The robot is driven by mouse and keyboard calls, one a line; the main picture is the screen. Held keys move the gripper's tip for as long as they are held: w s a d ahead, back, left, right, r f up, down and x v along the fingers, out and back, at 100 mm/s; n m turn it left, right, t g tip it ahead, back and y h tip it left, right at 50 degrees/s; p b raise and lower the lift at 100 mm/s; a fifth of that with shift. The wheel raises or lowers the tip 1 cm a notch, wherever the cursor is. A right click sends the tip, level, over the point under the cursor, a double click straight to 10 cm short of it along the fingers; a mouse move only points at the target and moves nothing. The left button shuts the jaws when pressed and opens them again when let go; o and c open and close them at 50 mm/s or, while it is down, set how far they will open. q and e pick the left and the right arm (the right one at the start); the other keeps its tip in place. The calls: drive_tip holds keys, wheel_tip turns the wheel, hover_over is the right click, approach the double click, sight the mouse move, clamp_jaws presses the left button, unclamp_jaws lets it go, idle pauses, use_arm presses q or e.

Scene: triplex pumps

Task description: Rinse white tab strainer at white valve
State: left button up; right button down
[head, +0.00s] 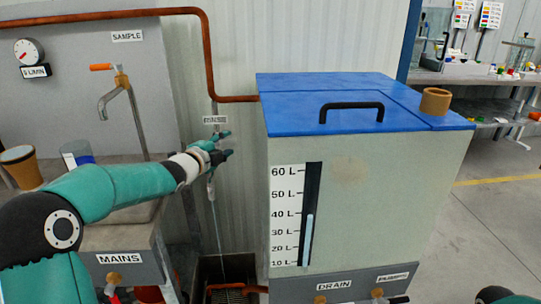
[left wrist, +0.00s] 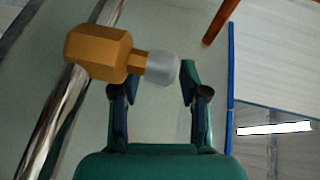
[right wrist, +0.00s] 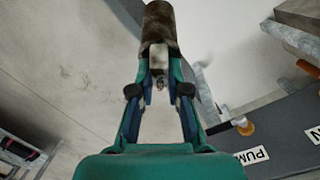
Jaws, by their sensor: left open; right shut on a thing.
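My left gripper (head: 228,143) reaches to the rinse outlet between the sample panel and the tank, its fingers apart. In the left wrist view, the white valve's pale knob (left wrist: 162,68) on a brass body (left wrist: 98,54) lies at the open fingertips (left wrist: 152,82); I cannot tell if they touch it. A thin pale line (head: 216,225), like water, runs down below the gripper. My right gripper (right wrist: 159,85) is shut on the white tab (right wrist: 158,58) of the strainer, whose dirty brown cylinder (right wrist: 158,22) points away from me. The strainer is not visible in the head view.
A dark drain pit (head: 226,270) with a grate lies below the pale line. A tank with a blue lid (head: 290,95) stands just right of the left gripper. The sample tap (head: 121,90) is at left; cups (head: 20,165) stand near my left arm. Open floor (head: 490,220) lies at right.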

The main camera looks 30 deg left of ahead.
use_arm(q)
drive_tip(key=s+d+r, duration=0.1)
drive_tip(key=s, duration=0.9)
drive_tip(key=shift+s+d+r, duration=0.15)
drive_tip(key=shift+s+d, duration=0.1)
